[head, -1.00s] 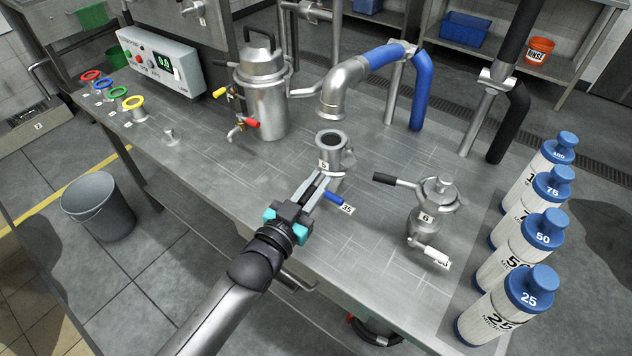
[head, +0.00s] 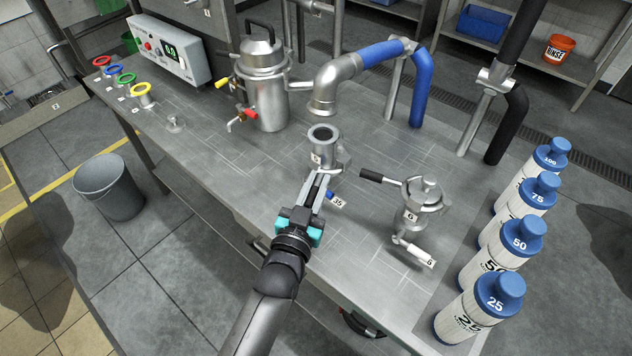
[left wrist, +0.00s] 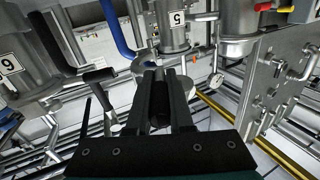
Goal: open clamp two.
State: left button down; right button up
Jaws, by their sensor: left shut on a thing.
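The short metal vessel with label 5 (head: 322,150) stands under the curved pipe end at the table's middle. It also shows in the left wrist view (left wrist: 174,28). My left gripper (head: 320,180) reaches to its near side and is shut on a dark bar, which looks like a clamp handle; the fingers hide much of it. The dark bar shows between the fingers in the left wrist view (left wrist: 160,100). No number 2 is readable on this clamp. A blue-tipped handle (head: 331,196) beside a label is just right of the fingers. My right gripper is not in view.
A metal vessel labelled 6 (head: 422,200) with a black lever (head: 372,175) stands to the right. Several white blue-capped bottles (head: 482,305) line the right side. A tall lidded vessel (head: 265,90) stands behind. A grey bucket (head: 108,187) is on the floor at left.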

pick_arm(q)
jog(key=c, duration=0.8)
grip_release()
jog(key=shift+d, duration=0.1)
jog(key=shift+c, duration=0.2)
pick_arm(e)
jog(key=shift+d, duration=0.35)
pick_arm(q)
jog(key=shift+s, duration=0.15)
jog(key=p+v, duration=0.1)
jog(key=v, duration=1.4)
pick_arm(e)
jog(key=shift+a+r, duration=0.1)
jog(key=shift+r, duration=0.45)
